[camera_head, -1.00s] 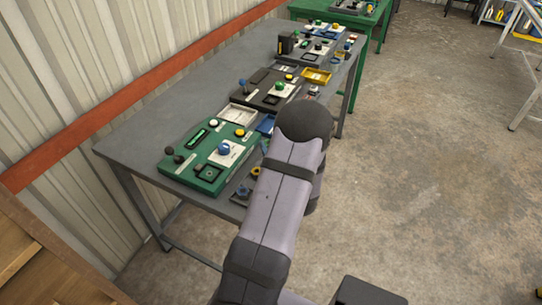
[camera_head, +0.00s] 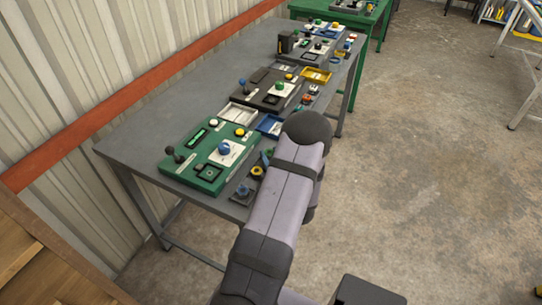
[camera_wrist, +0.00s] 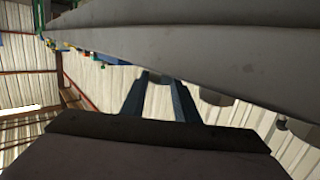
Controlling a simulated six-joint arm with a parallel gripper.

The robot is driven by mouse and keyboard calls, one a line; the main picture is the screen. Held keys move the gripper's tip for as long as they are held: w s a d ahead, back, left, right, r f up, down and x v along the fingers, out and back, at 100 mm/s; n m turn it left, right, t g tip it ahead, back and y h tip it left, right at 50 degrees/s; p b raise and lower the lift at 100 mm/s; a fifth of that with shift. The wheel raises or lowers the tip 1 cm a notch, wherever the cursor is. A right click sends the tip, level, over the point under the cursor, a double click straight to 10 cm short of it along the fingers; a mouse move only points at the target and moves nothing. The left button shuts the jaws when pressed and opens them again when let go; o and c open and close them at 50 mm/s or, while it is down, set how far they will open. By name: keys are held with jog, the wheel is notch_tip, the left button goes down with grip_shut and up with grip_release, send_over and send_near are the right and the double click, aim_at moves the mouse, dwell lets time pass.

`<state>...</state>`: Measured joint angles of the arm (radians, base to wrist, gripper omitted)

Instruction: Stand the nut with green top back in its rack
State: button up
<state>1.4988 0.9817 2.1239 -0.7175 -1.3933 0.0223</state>
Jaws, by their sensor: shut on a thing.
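In the head view my arm covers much of the table's near right edge, where small parts lie. A blue part (camera_head: 243,189) sits on a dark square base at that edge, and a yellow ring-shaped part (camera_head: 257,172) lies just behind it. I cannot make out the rack or a green-topped nut for certain.
A green panel (camera_head: 205,181) with knobs lies on the grey table (camera_head: 140,139). Behind it are a white tray (camera_head: 237,116), a blue tray (camera_head: 270,126), a black panel (camera_head: 262,100) and a yellow tray (camera_head: 316,75). The table's left part is bare. A corrugated wall stands at left.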

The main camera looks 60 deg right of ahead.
jog(key=shift+f, duration=0.15)
jog(key=shift+f, duration=0.1)
jog(key=o, duration=0.8)
jog(key=shift+r, duration=0.35)
jog(key=b+v, duration=0.2)
jog(key=v, duration=1)
jog(key=shift+f, duration=0.2)
